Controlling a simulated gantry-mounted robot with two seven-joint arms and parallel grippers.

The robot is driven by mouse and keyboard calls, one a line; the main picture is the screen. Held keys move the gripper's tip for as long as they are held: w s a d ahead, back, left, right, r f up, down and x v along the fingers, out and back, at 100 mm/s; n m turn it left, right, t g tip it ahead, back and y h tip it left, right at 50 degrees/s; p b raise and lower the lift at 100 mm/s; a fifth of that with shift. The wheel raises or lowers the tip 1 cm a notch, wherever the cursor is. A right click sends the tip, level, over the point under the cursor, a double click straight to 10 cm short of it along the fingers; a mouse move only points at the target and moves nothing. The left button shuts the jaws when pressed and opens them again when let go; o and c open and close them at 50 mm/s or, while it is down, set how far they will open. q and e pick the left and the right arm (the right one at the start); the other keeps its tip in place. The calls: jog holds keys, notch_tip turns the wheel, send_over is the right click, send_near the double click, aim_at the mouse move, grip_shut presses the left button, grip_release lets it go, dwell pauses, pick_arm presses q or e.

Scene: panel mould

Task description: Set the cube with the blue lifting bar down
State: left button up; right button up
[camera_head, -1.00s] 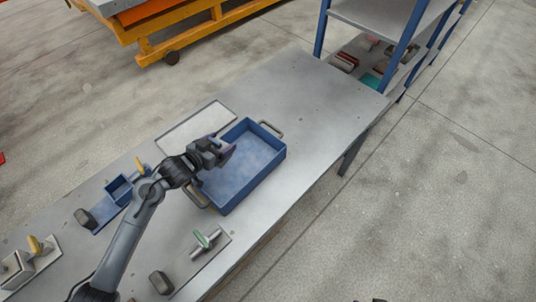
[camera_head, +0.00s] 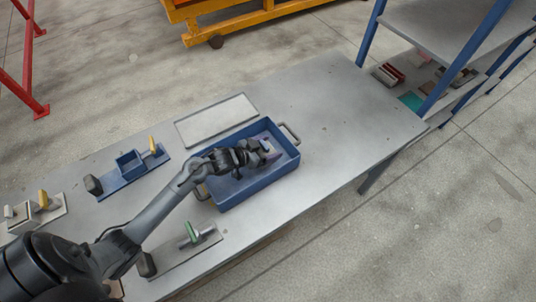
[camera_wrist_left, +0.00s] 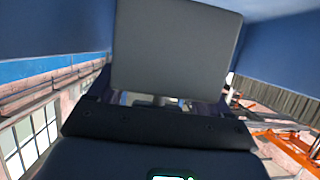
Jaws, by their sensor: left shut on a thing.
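My left gripper (camera_head: 262,154) is over the inside of the blue tray (camera_head: 291,165), towards its far right part. It is shut on a grey block, the cube (camera_wrist_left: 178,48), whose flat face fills the upper middle of the left wrist view. The cube's blue lifting bar is hidden between the fingers. Blue tray walls (camera_wrist_left: 278,45) stand around the cube in the left wrist view. I cannot tell whether the cube touches the tray floor. My right gripper is not in view.
The tray stands on a long grey table (camera_head: 345,115) with free room at the right. A flat pale plate (camera_head: 215,118) lies behind the tray. A blue fixture (camera_head: 130,172) and a green-handled tool (camera_head: 192,233) are at the left and front. A shelf rack (camera_head: 430,30) stands beyond.

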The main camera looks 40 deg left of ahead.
aim_at(268, 153)
pick_arm(q)
jog(key=shift+f+b, duration=0.4)
jog(key=shift+f, duration=1.45)
jog(key=shift+f, duration=0.15)
jog(key=o, duration=1.2)
jog(key=shift+c, duration=0.2)
jog(key=p+v, duration=0.1)
jog(key=v, duration=0.5)
jog(key=shift+s+a, duration=0.1)
jog(key=shift+s, duration=0.15)
jog(key=shift+s+a+r, duration=0.15)
jog(key=shift+s+r, duration=0.3)
jog(key=shift+s, duration=0.05)
